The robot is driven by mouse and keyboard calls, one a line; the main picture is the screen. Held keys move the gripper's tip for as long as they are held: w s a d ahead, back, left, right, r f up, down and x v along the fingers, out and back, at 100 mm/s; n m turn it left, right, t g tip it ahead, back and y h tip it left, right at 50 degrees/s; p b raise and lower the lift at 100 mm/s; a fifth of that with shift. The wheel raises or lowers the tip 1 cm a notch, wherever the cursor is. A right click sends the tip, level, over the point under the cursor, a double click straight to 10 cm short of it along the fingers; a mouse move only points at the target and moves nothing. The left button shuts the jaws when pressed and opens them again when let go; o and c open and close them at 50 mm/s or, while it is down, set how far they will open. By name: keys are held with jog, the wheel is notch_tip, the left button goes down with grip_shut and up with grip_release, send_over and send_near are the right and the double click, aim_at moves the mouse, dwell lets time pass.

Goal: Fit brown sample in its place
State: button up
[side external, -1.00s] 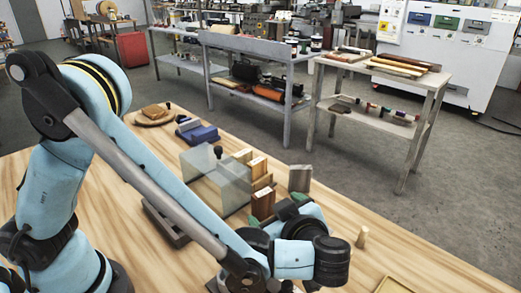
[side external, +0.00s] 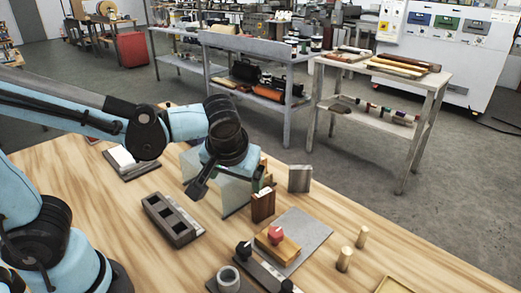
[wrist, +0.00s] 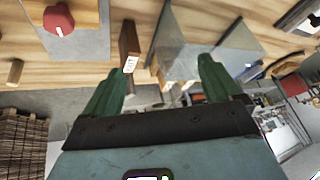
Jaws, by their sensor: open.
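A brown upright block (side external: 263,206), which looks like the brown sample, stands on the table right of a clear case (side external: 236,195). In the wrist view the brown block (wrist: 129,42) shows a small white label and lies beyond the left fingertip. My gripper (wrist: 163,66) is open, with two green fingers apart and nothing held between them. In the side view my gripper (side external: 262,179) is raised over the clear case, its fingers mostly hidden by the wrist. A dark grey rack (side external: 167,216) with several square slots lies left of the case; the slots look empty.
An orange block with a red knob (side external: 276,234) sits on a grey plate (side external: 312,228). A grey block (side external: 300,178) stands behind it. Two wooden pegs (side external: 344,259) stand at the right. A dark fixture with a grey ring (side external: 229,277) is at the front edge.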

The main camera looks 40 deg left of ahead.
jog(key=s+a+m+t+h, duration=0.1)
jog(key=a+m, duration=0.1)
jog(key=s+a+r+m+t+h, duration=0.1)
jog(key=s+a+m+h, duration=0.1)
jog(key=shift+s+t+h, duration=0.15)
jog(key=shift+t+h, duration=0.15)
jog(key=shift+a+m, duration=0.1)
jog(key=shift+m, duration=0.3)
jog(key=shift+c, duration=0.3)
jog(key=shift+r+t, duration=0.1)
jog(key=shift+t, duration=0.2)
jog(key=c, duration=0.7)
